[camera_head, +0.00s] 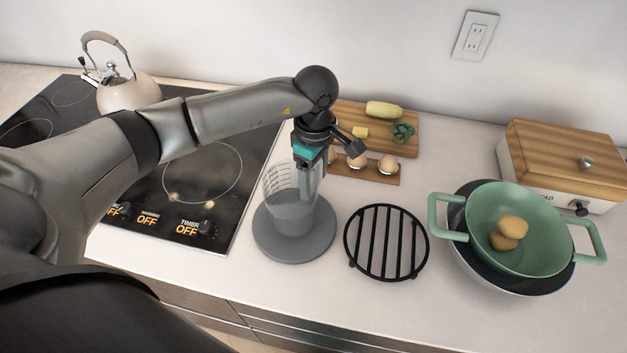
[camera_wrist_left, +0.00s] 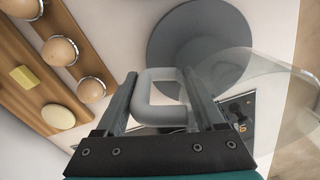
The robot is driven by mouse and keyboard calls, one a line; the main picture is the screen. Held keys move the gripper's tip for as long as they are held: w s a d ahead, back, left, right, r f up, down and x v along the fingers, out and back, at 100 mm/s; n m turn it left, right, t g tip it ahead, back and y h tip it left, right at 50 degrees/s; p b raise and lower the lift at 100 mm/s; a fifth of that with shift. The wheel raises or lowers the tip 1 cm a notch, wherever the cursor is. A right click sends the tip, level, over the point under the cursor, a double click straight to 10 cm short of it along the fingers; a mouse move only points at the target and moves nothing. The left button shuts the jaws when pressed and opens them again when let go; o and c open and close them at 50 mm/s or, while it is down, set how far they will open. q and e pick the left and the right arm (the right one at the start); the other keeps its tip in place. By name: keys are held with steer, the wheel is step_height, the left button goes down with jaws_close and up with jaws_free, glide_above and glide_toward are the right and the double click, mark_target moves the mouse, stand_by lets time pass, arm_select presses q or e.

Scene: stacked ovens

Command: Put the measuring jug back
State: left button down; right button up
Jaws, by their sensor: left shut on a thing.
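The clear measuring jug (camera_head: 281,200) appears upright over the round grey mat (camera_head: 268,245) on the counter, right of the cooktop. I cannot tell for sure whether its base touches the mat. My left gripper (camera_head: 307,188) reaches down at the jug's right side and is shut on its handle. In the left wrist view the fingers (camera_wrist_left: 160,98) close around the pale grey handle (camera_wrist_left: 160,74), with the clear jug body (camera_wrist_left: 262,85) to the right and the mat (camera_wrist_left: 190,28) beyond. My right gripper is not in view.
A black trivet (camera_head: 364,242) lies right of the mat. A green colander (camera_head: 484,209) with potatoes stands farther right, before the bread box (camera_head: 559,150). An egg holder (camera_head: 372,178) and cutting board (camera_head: 350,112) are behind. A kettle (camera_head: 128,92) stands on the cooktop (camera_head: 222,215).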

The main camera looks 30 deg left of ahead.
arm_select(q)
steer(key=shift+f, duration=0.75)
steer(key=shift+f, duration=0.1)
jaws_free()
step_height(320, 180, up, 12)
steer(key=shift+w+r, duration=0.1)
steer(key=shift+r, duration=0.05)
